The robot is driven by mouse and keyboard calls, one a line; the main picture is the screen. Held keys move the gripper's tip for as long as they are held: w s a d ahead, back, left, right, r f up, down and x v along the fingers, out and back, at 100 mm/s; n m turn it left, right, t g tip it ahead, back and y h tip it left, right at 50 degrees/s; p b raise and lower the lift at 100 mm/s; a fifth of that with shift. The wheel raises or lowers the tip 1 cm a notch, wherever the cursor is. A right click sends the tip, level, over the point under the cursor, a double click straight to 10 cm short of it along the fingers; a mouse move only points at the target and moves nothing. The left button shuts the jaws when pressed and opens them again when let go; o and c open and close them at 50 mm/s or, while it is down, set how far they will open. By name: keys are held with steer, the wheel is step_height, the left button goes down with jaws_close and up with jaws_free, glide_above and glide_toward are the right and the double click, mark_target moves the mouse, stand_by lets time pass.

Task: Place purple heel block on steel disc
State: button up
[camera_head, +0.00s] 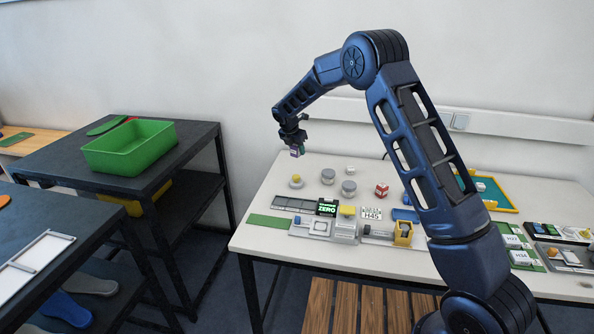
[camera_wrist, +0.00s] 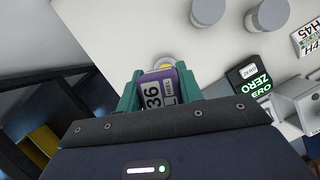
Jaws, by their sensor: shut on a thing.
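My gripper (camera_head: 297,146) is shut on the purple heel block (camera_wrist: 157,88). The block has a white label reading 36 and sits between the green fingers in the wrist view. In the head view the purple block (camera_head: 294,152) hangs above the table's far left part. Below it stands a small pale round disc (camera_head: 296,184) with a yellowish part on top, likely the steel disc. In the wrist view only the rim of this disc (camera_wrist: 163,61) shows beyond the block, which hides the rest. The block is apart from the disc in the head view.
Grey round pieces (camera_head: 327,176) stand to the right of the disc. A red-and-white cube (camera_head: 381,190) is further right. A black display reading ZERO (camera_head: 327,207) and a fixture row line the white table's (camera_head: 262,199) front. A green bin (camera_head: 130,150) sits on the dark table at left.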

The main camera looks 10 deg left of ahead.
step_height(320, 180, down, 10)
steer(key=shift+f, duration=0.2)
stand_by(0.3)
steer(key=o, duration=1)
steer(key=shift+f, duration=0.1)
steer(key=v, duration=1.2)
